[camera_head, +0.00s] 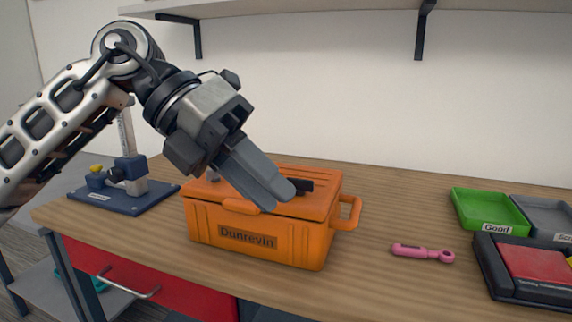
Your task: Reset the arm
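My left arm comes in from the left, over the workbench. My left gripper (277,198) points down and to the right, above the lid of an orange toolbox (252,237) marked "Dunrevin". Its two grey fingers lie side by side with no gap that I can see, and nothing shows between them. The fingers hide part of the lid and a dark piece on it. I cannot tell whether the fingertips touch the lid. My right gripper is not in view.
The wooden bench (375,205) carries a blue stand (125,195) at left, a pink wrench (423,252), a green tray (490,208) marked "Good", a grey tray (548,215) and a black-and-red device (535,265) at right. A shelf (350,6) hangs above. Bench between toolbox and trays is mostly clear.

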